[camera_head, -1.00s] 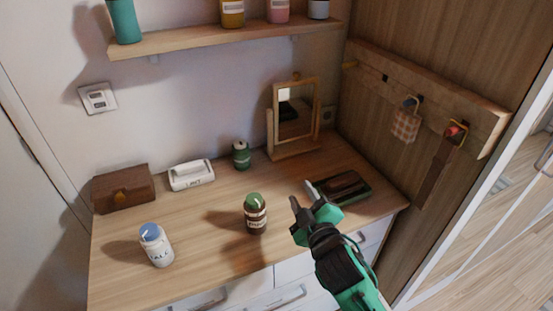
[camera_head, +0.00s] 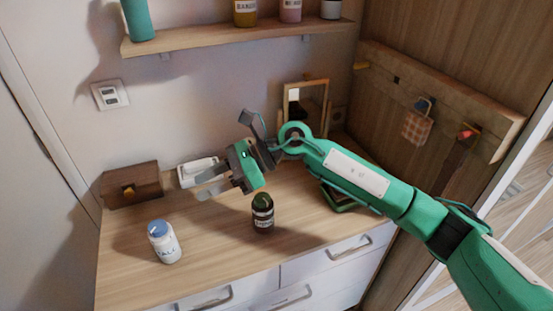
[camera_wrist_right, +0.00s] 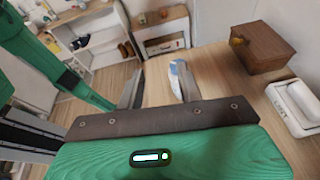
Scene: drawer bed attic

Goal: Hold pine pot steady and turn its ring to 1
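A dark brown jar with a dark green top (camera_head: 262,213) and a pale label stands upright near the dresser's front. I cannot read its label, so I cannot confirm that it is the pine pot. My right gripper (camera_head: 202,184) is above the dresser, left of and behind the jar in the picture, fingers apart and pointing left. It holds nothing. Its spread fingers (camera_wrist_right: 158,78) also show in the right wrist view. The small green pot at the back is hidden behind my right arm. My left gripper is not in view.
A white bottle with a blue cap (camera_head: 164,242) stands at the front left. A brown box (camera_head: 131,186) and a white container (camera_head: 198,170) stand at the back. Drawers (camera_head: 335,263) lie below.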

